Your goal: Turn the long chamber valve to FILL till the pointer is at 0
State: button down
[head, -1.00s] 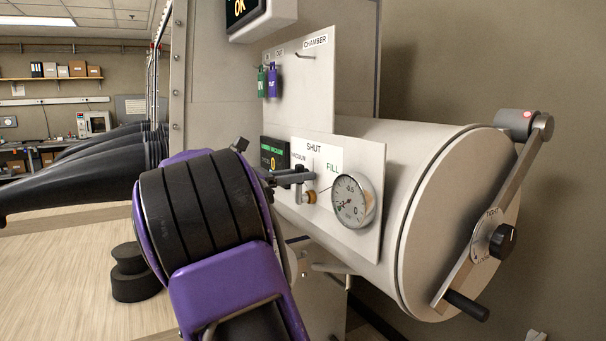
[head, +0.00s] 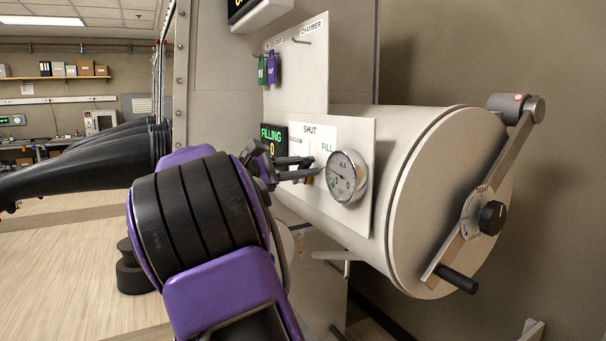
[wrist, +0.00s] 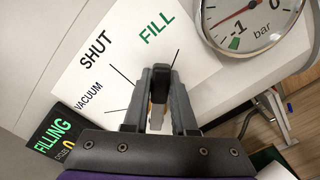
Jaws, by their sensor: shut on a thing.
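My gripper (wrist: 158,88) is shut on the dark handle of the chamber valve (wrist: 160,78). The handle lies between the fingers, near the line by the FILL label (wrist: 157,29). The fingers hide most of the valve. In the head view, my gripper (head: 303,170) is at the valve panel, just left of the round gauge (head: 348,178). The gauge (wrist: 262,20) is partly cut off in the wrist view; its needle is off the green mark near -1. In the head view the needle seems to point to the upper left, short of 0.
A display reading FILLING (head: 273,139) is left of the valve label. The long chamber (head: 425,180) has a door with a lever (head: 483,190) at right. Green (head: 262,70) and purple (head: 271,66) tags hang above. Black gloves (head: 90,165) reach out at left.

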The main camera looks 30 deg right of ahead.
jog(key=shift+s+f+m+b, duration=0.4)
jog(key=shift+f+m+b, duration=0.2)
jog(key=shift+m+b, duration=0.5)
jog(key=shift+m, duration=0.3)
jog(key=c, duration=0.7)
grip_release()
jog(key=shift+a, duration=0.15)
jog(key=a, duration=0.5)
jog(key=a+p, duration=0.1)
jog(key=a, duration=0.5)
jog(key=w+a+p, duration=0.1)
jog(key=a, duration=0.5)
jog(key=shift+a, duration=0.1)
